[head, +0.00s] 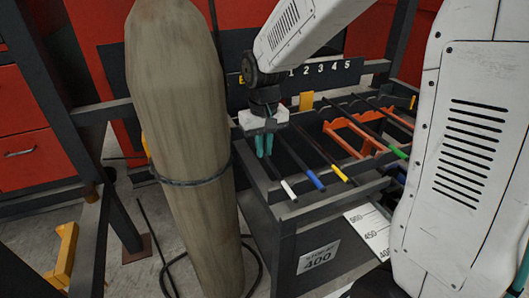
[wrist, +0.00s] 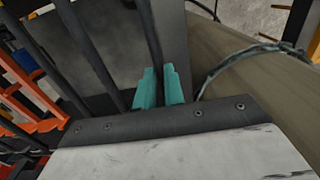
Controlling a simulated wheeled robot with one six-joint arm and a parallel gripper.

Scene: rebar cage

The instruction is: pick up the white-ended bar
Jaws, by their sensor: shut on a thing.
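The white-ended bar (head: 279,174) is dark and thin with a white tip, and it is the leftmost bar at the rack. Its tip shows near the rack's front edge in the head view. My gripper (head: 264,146) has teal fingers pointing down over the bar's left part. In the wrist view my gripper (wrist: 159,88) is shut on this bar (wrist: 151,40), which runs up between the fingers. The white tip is not seen in the wrist view. I cannot tell whether the bar touches the rack.
Beside it lie a blue-ended bar (head: 314,180), a yellow-ended bar (head: 338,172) and a green-ended bar (head: 397,152). Orange brackets (head: 352,134) stand farther right in the dark rack (head: 262,212). A large wrapped column (head: 185,130) stands close to the left of my gripper.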

